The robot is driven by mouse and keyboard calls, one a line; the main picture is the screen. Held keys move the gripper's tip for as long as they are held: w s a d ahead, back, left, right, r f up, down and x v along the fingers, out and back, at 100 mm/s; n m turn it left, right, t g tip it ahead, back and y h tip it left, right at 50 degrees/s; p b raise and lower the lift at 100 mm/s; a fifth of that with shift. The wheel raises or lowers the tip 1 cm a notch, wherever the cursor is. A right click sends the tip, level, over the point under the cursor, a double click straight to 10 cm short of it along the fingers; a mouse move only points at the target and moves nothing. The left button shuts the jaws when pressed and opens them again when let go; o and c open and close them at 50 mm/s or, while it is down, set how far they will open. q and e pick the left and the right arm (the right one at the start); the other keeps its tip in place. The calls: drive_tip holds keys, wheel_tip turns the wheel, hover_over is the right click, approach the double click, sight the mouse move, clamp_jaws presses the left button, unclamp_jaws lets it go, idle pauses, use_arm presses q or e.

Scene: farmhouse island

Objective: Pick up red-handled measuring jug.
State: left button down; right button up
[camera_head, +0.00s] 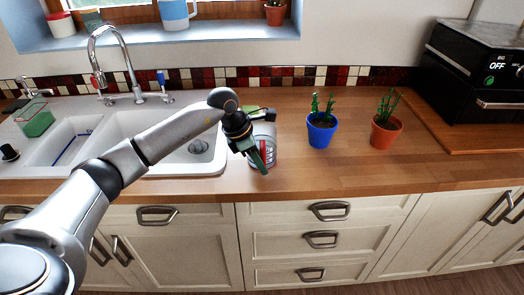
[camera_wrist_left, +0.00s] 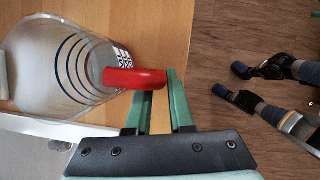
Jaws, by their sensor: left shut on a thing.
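The measuring jug (camera_head: 264,130) stands on the wooden counter just right of the sink, partly hidden behind my left gripper (camera_head: 258,160) in the head view. In the left wrist view, the jug (camera_wrist_left: 62,62) is clear with dark measuring rings, and its red handle (camera_wrist_left: 135,78) sticks out to the right. My left gripper (camera_wrist_left: 160,95) has its green fingers closed on the red handle, one on each side. The jug appears to be at counter level; I cannot tell whether it touches the counter.
A blue pot with a plant (camera_head: 321,132) and a terracotta pot with a plant (camera_head: 385,132) stand to the right on the counter (camera_head: 340,175). A white sink (camera_head: 150,125) with a chrome tap (camera_head: 110,60) lies left. A black oven (camera_head: 475,75) stands far right.

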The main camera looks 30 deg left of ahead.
sight(261, 154)
use_arm(q)
drive_tip(key=shift+r, duration=0.1)
drive_tip(key=shift+r, duration=0.35)
wheel_tip(261, 154, up, 3)
drive_tip(key=shift+s+f+b, duration=0.1)
drive_tip(key=shift+f+b, duration=0.05)
drive_tip(key=shift+b, duration=0.55)
drive_tip(key=s+d+r+b, duration=0.2)
drive_tip(key=s+d+r, duration=0.4)
drive_tip(key=s+r, duration=0.3)
drive_tip(key=s, duration=0.3)
drive_tip(key=shift+d+r+b, duration=0.25)
drive_tip(key=shift+b, duration=0.05)
drive_tip(key=shift+s, duration=0.1)
